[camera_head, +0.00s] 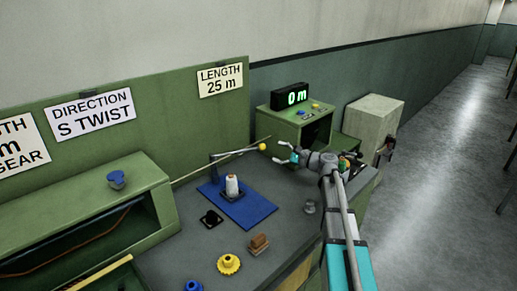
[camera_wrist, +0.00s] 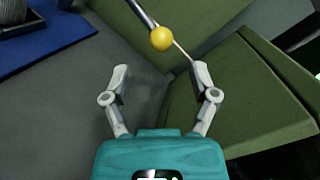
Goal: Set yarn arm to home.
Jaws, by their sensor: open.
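The yarn arm (camera_head: 236,153) is a thin metal rod ending in a yellow ball (camera_head: 262,147). It reaches out over the bench, to the right of the blue mat. In the wrist view the yellow ball (camera_wrist: 162,39) hangs just ahead of my fingertips, and a thin pale strand runs from near it to the right. My gripper (camera_head: 282,154) is open and empty, its fingers on either side of the line to the ball; it also shows in the wrist view (camera_wrist: 161,82). The ball looks apart from both fingers. No home mark is readable.
A white spool (camera_head: 232,185) stands on a blue mat (camera_head: 250,211). A green counter box (camera_head: 286,121) with a display reading 0 m stands behind my gripper. A yellow gear (camera_head: 229,264) and a brown block (camera_head: 259,243) lie at the front. A grey cabinet (camera_head: 371,120) stands at right.

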